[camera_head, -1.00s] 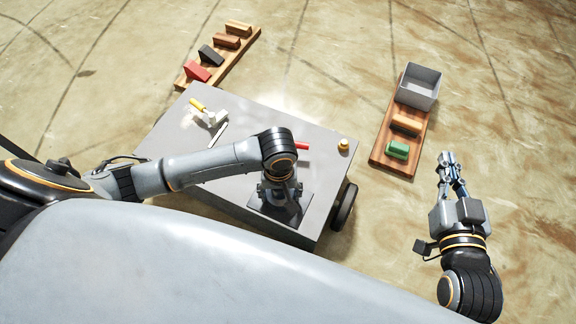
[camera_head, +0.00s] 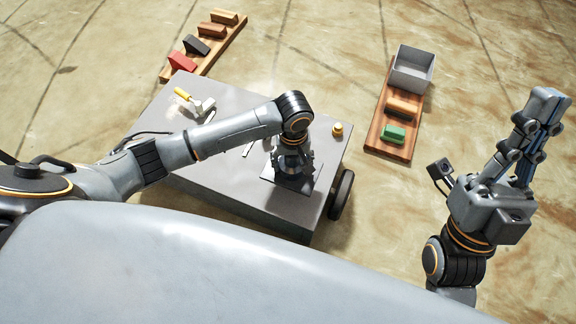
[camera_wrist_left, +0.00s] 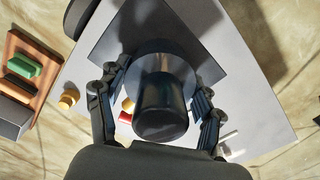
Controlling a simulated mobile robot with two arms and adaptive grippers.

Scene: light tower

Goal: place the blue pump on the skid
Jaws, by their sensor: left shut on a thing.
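My left gripper (camera_wrist_left: 157,98) is shut on a dark, rounded cylinder (camera_wrist_left: 161,108), which looks like the pump. Its blue does not show clearly. Its wide round base (camera_wrist_left: 172,52) lies over a dark square plate, which may be the skid (camera_wrist_left: 118,42); I cannot tell whether they touch. In the head view my left gripper (camera_head: 291,160) points down over this plate (camera_head: 283,182), and the arm hides most of the pump. My right gripper (camera_head: 537,115) is raised off the cart's right side, empty, with its fingers seen edge-on.
The plate lies on a grey wheeled cart (camera_head: 225,195). A yellow-handled tool (camera_head: 190,101) and a small brass piece (camera_head: 337,131) sit on its top. A wooden board (camera_head: 373,147) with green and orange blocks and a grey bin (camera_head: 412,70) is right; another block rack (camera_head: 213,50) is back left.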

